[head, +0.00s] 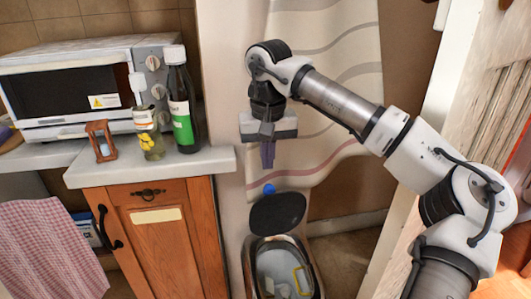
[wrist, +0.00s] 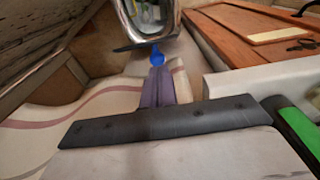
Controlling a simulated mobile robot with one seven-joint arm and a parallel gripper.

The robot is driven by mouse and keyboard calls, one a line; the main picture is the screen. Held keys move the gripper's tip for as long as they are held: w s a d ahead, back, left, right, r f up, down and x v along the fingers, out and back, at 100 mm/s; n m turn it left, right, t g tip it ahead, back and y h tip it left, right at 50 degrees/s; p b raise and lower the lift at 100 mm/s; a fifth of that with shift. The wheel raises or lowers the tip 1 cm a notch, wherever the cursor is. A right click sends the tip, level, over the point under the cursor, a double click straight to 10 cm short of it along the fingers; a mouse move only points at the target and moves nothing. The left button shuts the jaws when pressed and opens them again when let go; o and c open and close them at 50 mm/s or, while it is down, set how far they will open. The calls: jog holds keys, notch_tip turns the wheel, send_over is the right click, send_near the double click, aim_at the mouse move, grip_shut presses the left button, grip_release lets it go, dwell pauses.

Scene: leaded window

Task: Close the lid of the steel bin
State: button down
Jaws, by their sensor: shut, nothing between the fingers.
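The steel bin (head: 262,262) stands on the floor right of the wooden cabinet, with its opening facing up and some items inside. Its dark lid (head: 277,213) is raised, standing open at the back of the rim. A blue piece (head: 269,189) sits at the lid's top edge. My gripper (head: 267,165) points down above the lid, a little apart from the blue piece. Its purple fingers are together and hold nothing. In the wrist view, the bin (wrist: 140,18) is at the top, and the blue piece (wrist: 157,55) shows just beyond the fingertips (wrist: 158,72).
A wooden cabinet (head: 165,245) with a pale counter (head: 150,168) is on the left. On it stand a microwave (head: 75,88), a dark bottle (head: 181,105), a small bottle (head: 147,135) and an hourglass (head: 102,141). A striped curtain (head: 325,90) hangs behind my gripper.

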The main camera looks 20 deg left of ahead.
notch_tip(320, 180, down, 7)
jog(key=shift+w+a+r, duration=0.1)
jog(key=shift+w+a, duration=0.05)
dwell(0.4)
